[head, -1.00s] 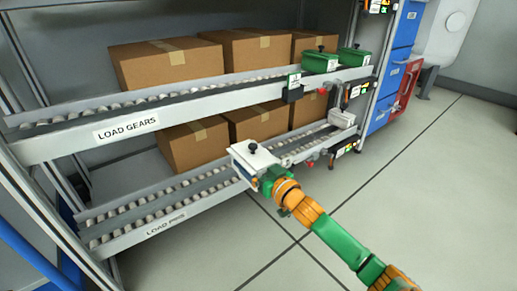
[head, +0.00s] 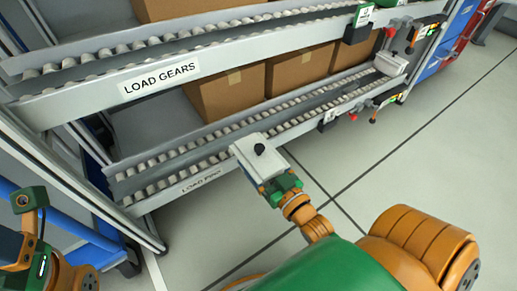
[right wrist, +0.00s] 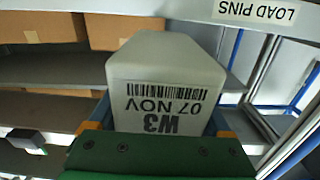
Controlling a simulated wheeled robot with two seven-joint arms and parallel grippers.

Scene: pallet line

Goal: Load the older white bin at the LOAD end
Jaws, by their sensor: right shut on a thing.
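In the right wrist view the bin (right wrist: 165,75) shows an upside-down label reading W3, 07 NOV, with a barcode. In the head view the bin appears in front of the lower lane's front rail, right of the LOAD PINS sign (head: 201,181); whether it touches the rail cannot be told. The lower roller lane (head: 190,152) shows bare rollers near that sign. A white block-like thing (head: 391,65) is at its far right end. Part of my left arm shows at the lower left; its jaws are unclear.
The upper lane has a LOAD GEARS sign (head: 159,76) on its rail. Cardboard boxes (head: 232,94) stand behind the lower lane. A rack post (head: 85,190) and blue bars stand at the left. Blue drawers (head: 447,45) are at the right. The floor in front is clear.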

